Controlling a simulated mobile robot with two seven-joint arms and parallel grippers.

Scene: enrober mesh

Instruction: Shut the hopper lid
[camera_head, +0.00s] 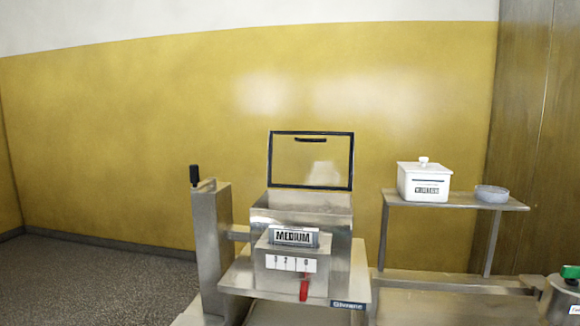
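The hopper (338,222) is a steel box on the machine in the lower middle of the head view. Its lid (283,160) stands open and upright at the hopper's back edge. The lid is a clear panel with a dark frame, and a dark handle (310,140) sits near its top edge. The wall shows through the panel. Neither of my grippers is in the picture.
A steel column with a black-knobbed lever (195,176) stands left of the hopper. A red lever (304,289) hangs at the front. A shelf (455,204) at right holds a white lidded box (424,182) and a grey dish (492,194). A green knob (570,272) is at far right.

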